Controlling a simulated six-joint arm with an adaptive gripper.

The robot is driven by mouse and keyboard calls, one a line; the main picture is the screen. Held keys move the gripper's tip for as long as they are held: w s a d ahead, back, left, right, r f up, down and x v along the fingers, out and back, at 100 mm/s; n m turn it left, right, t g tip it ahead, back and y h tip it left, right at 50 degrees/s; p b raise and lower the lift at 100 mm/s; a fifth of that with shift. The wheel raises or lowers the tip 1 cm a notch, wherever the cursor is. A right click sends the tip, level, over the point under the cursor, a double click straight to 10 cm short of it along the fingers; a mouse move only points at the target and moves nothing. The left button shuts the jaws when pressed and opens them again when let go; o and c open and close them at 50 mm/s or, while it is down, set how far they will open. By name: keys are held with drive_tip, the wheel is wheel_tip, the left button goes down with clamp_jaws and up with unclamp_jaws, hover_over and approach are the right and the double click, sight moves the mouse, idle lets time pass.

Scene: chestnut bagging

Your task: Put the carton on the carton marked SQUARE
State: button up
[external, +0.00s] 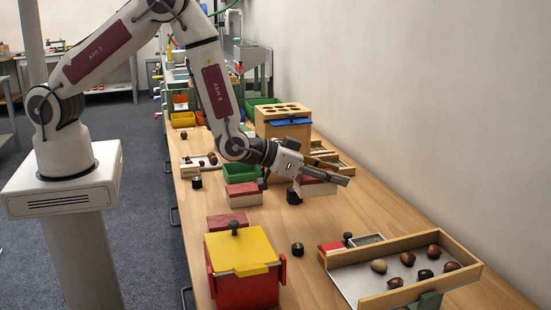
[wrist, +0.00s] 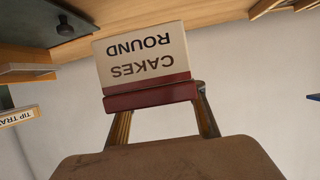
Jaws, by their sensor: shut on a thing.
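My gripper (external: 330,176) is shut on a white carton with a dark red band or lid (external: 316,187), held above the table. In the wrist view the carton (wrist: 145,60) sits between the two fingers and its label reads CAKES ROUND, upside down. A second white carton with a red top (external: 243,195) stands on the table to the left of my gripper in the external view. Another red-topped item (external: 226,222) stands nearer, partly hidden behind the yellow-lidded box. No SQUARE marking is readable on either.
A red box with a yellow lid (external: 243,250) stands at the front left. A wood-sided tray with several chestnuts (external: 453,248) is at the front right. Dark knobs (external: 294,196) and (external: 297,249) stand on the table. A green bin (external: 240,173) and a wooden holed box (external: 284,122) are farther back.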

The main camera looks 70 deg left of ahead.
drive_tip(key=shift+d+r, duration=0.15)
drive_tip(key=shift+r, duration=0.5)
drive_tip(key=s+a+r+n+g+y, duration=0.2)
drive_tip(key=s+a+n+y, duration=0.3)
drive_tip(key=a, duration=0.6)
drive_tip(key=s+a+r+n+g+y, duration=0.1)
drive_tip(key=s+a+n+y, duration=0.3)
drive_tip(key=s+a, duration=0.6)
drive_tip(key=shift+s+a+r+n+g+y, duration=0.2)
drive_tip(key=shift+a+r+n+g+y, duration=0.25)
drive_tip(key=shift+y, duration=0.25)
drive_tip(key=shift+f, duration=0.15)
drive_tip(key=shift+f, duration=2.85)
drive_tip(key=shift+f, duration=0.15)
drive_tip(key=shift+f, duration=1.95)
drive_tip(key=shift+f, duration=0.15)
drive_tip(key=o, duration=1.2)
